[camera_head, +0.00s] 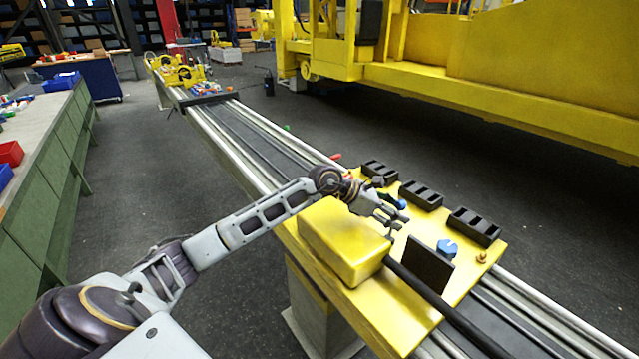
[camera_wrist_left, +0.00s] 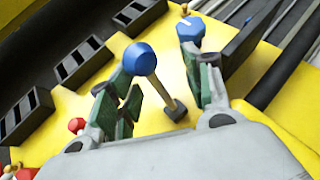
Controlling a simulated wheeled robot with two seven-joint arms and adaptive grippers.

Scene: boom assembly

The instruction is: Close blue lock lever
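The blue lock lever (camera_wrist_left: 139,58) has a round blue knob on a thin tan stick, which leans from a dark base on the yellow plate (camera_wrist_left: 262,125). In the head view the blue knob (camera_head: 402,204) shows just beyond my left gripper (camera_head: 397,222). In the left wrist view my left gripper (camera_wrist_left: 161,82) is open, with green-padded fingers on either side of the stick. The knob is close to the left finger; I cannot tell whether they touch. My right gripper is in neither view.
A blue faceted knob (camera_head: 447,248) stands beside a black upright plate (camera_head: 428,265). Black slotted blocks (camera_head: 473,226) line the plate's far edge. Red knobs (camera_wrist_left: 76,125) show at the wrist view's lower left.

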